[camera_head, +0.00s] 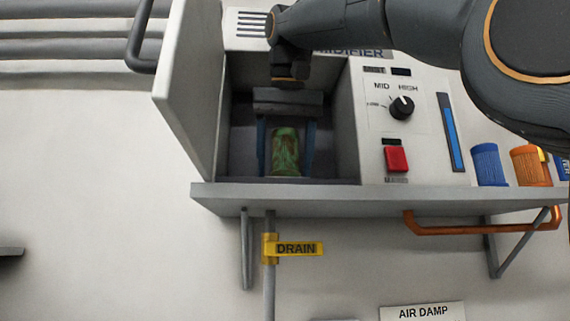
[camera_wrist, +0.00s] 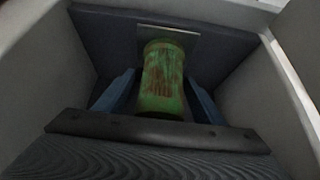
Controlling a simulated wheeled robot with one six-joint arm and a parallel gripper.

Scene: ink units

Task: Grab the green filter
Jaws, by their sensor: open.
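The green filter (camera_head: 285,151) is a green cylinder with reddish-brown stains. It stands upright inside the open compartment (camera_head: 342,125) of the humidifier unit. In the wrist view the filter (camera_wrist: 162,80) is in the middle, against the compartment's back. My gripper (camera_head: 286,150) is inside the compartment, with its two blue fingers open, one on each side of the filter. In the wrist view my gripper (camera_wrist: 160,100) also straddles it, and gaps show between fingers and filter. The filter's top is partly hidden behind my gripper's body in the head view.
The compartment's door (camera_head: 190,85) stands open at the left. To the right are a black knob (camera_head: 402,107), a red switch (camera_head: 397,158), and blue (camera_head: 487,165) and orange (camera_head: 530,166) cylinders on the shelf (camera_head: 370,200). Compartment walls are close on both sides of my gripper.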

